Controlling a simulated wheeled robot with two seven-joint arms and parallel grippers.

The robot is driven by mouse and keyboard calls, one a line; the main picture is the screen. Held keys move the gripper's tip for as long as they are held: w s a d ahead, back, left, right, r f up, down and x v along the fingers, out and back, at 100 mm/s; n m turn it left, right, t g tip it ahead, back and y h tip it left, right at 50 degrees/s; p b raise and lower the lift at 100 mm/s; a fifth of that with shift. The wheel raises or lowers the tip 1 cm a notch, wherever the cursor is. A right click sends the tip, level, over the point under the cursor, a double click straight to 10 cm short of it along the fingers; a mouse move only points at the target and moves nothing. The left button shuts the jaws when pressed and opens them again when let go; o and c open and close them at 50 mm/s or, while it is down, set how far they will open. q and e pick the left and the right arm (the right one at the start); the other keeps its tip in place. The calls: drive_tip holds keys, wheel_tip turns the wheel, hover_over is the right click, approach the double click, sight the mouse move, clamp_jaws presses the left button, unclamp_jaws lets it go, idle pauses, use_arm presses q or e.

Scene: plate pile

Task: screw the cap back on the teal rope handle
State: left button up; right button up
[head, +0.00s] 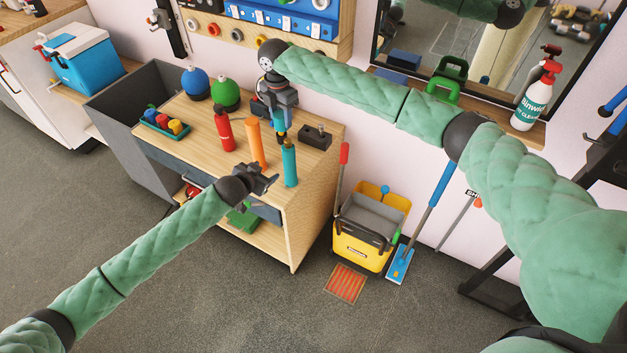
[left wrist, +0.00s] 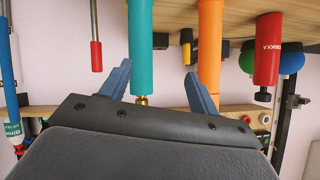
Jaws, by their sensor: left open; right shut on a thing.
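The teal rope handle (head: 290,165) stands upright near the table's right edge. In the left wrist view, which looks upside down, the teal handle (left wrist: 141,45) has a bare brass end. My left gripper (head: 270,181) is open beside the handle in the head view. In the left wrist view the handle lies across the gap between its blue fingers (left wrist: 159,92), nearer the left one; I cannot tell whether it is inside the jaws. My right gripper (head: 281,130) points down above the table, behind the handle, shut on a small piece, apparently the cap, mostly hidden.
A tray (head: 152,128) of coloured pieces and blue (head: 195,84) and green (head: 225,93) balls are farther left. A yellow bucket (head: 358,252) stands on the floor.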

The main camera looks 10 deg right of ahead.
sight(292, 155)
drive_tip(key=shift+s+d+r+m, duration=0.1)
drive_tip(key=shift+s+d+m, duration=0.3)
drive_tip(key=shift+d+m, duration=0.35)
drive_tip(key=shift+w+m, duration=0.1)
drive_tip(key=shift+m, duration=0.15)
drive_tip(key=shift+w+a+f+m, duration=0.2)
drive_tip(key=shift+a+f+m, duration=0.05)
drive_tip(key=shift+f+m, duration=0.15)
drive_tip(key=shift+s+d+r, duration=0.2)
drive_tip(key=shift+d+r, duration=0.05)
drive_tip(key=shift+r, duration=0.05)
drive_tip(key=shift+w+a+f, duration=0.15)
drive_tip(key=shift+a, duration=0.05)
use_arm(q)
drive_tip(key=w+d+f, duration=0.1)
drive_tip(key=w+d, duration=0.2)
drive_tip(key=w+d+n+h, duration=0.1)
drive_tip(key=w+d, duration=0.1)
drive_tip(key=d, duration=0.1)
drive_tip(key=w+d+f+h, duration=0.1)
drive_tip(key=w+d, duration=0.2)
drive_tip(key=shift+w+d+f+t, duration=0.2)
drive_tip(key=shift+w+f+t, duration=0.1)
drive_tip(key=shift+w, duration=0.05)
clamp_jaws()
use_arm(e)
drive_tip(key=shift+f, duration=2.4)
